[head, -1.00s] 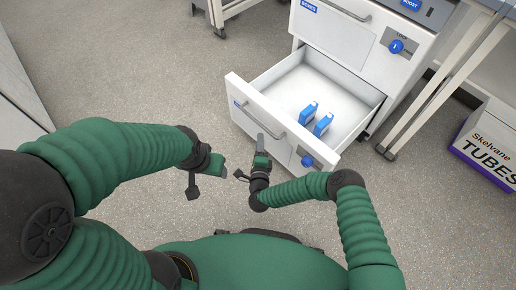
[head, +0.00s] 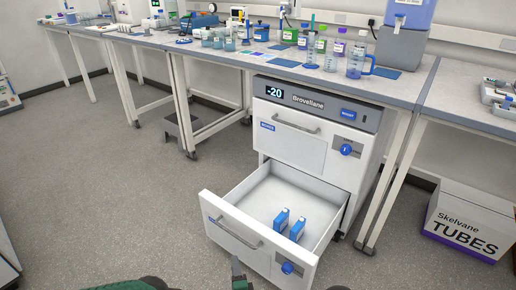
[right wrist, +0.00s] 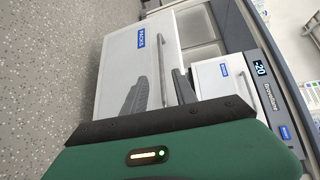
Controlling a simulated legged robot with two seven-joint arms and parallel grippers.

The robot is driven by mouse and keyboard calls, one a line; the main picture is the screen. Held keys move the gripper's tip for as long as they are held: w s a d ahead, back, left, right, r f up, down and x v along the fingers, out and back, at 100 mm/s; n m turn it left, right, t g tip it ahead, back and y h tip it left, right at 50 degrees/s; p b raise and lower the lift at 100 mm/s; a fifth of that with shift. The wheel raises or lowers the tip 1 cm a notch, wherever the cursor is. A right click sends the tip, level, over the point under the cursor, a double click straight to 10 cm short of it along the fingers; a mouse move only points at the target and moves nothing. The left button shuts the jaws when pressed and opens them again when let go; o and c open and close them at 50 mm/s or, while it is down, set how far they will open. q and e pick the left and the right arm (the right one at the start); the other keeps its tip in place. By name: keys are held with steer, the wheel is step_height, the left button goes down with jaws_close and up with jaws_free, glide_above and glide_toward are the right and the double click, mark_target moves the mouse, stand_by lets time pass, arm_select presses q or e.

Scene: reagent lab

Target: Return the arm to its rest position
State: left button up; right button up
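My right gripper (head: 238,272) shows only in part at the bottom edge of the head view, in front of the open drawer (head: 229,215). In the right wrist view its two dark fingers (right wrist: 162,88) stand apart with nothing between them. The drawer's front, labelled PACKS (right wrist: 141,38), is beyond the fingers in that view. Two blue packs (head: 297,229) stand upright inside the drawer. My left gripper is not in view; only bits of my green arms show along the bottom edge.
The drawer juts out of the white freezer unit (head: 318,117), with a closed upper drawer above it. A bench (head: 407,78) with bottles runs along the back. A box of tubes (head: 468,222) stands on the floor at right. The floor at left is clear.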

step_height(320, 180, up, 5)
steer(key=a+n+g+y, duration=0.2)
steer(key=n+g+y, duration=0.1)
steer(key=n, duration=0.4)
steer(key=s+d+r+n+g+h, duration=0.4)
steer(key=s+d, duration=0.3)
steer(key=d, duration=0.6)
steer(key=s+d+r+n+g+h, duration=0.25)
steer(key=s+d+r+n, duration=0.35)
steer(key=d, duration=0.7)
steer(key=s+d+r+m+g, duration=0.1)
steer(key=s+d+r+g, duration=0.15)
steer(key=s, duration=0.35)
steer(key=s+d+r+g, duration=0.1)
steer(key=s+d, duration=0.3)
steer(key=s, duration=0.1)
steer(key=w+a+p+v, duration=0.1)
steer(key=w+p+v, duration=0.2)
steer(key=p+v, duration=1.5)
steer(key=w+a+r+p+v, duration=0.1)
steer(key=w+p+v, duration=0.2)
steer(key=p+v, duration=1.4)
steer(key=shift+a+r+h+p, duration=0.25)
steer(key=shift+r+h+p, duration=0.25)
steer(key=shift+r, duration=0.2)
